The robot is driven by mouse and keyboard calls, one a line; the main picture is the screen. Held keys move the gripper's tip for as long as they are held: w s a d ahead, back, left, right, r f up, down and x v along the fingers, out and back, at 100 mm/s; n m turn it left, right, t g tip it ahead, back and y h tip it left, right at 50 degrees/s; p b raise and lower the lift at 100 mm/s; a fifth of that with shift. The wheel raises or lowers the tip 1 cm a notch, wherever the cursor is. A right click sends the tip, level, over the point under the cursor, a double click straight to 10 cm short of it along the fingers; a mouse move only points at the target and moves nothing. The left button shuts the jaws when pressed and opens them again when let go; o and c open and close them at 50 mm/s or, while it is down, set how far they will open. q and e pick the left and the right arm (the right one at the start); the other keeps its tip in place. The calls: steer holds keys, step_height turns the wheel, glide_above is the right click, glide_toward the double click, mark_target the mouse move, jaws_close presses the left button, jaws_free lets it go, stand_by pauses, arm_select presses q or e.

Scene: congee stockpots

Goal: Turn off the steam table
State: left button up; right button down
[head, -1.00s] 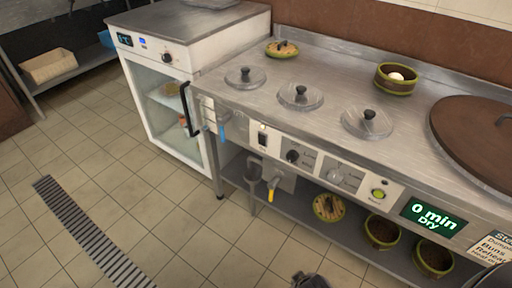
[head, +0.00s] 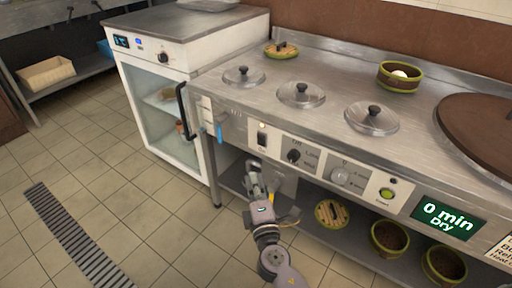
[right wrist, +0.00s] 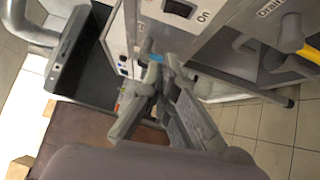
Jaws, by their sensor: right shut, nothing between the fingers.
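The steam table (head: 330,97) is a long steel counter with a control panel along its front. A dark rocker switch (head: 262,137) sits at the panel's left, with a small light above it. It also shows in the right wrist view as a dark switch (right wrist: 178,9) beside the word "On". To its right are a black knob (head: 294,156), a grey knob (head: 339,176), a lit green button (head: 387,193) and a display (head: 445,217) reading "0 min Dry". My right gripper (head: 253,166) is shut and empty, just below and in front of the switch. My left gripper is out of view.
A glass-door cabinet (head: 162,100) with a black handle stands left. Three glass lids (head: 300,94) and a bowl (head: 399,77) sit on top. Bowls (head: 388,238) stand on the lower shelf. A drain valve (right wrist: 290,30) shows at the right wrist view's edge.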

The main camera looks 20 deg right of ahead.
glide_toward(261, 140)
steer(key=w+a+r, duration=0.1)
steer(key=w+a, duration=0.3)
steer(key=a, duration=0.1)
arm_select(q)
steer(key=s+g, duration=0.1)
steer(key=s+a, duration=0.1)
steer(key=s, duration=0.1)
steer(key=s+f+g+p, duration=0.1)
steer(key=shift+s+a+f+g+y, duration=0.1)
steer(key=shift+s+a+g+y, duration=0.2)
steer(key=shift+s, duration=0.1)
arm_select(e)
steer(key=w+d, duration=0.3)
steer(key=shift+d+r, duration=0.3)
steer(key=shift+d, duration=0.05)
steer(key=shift+s, duration=0.1)
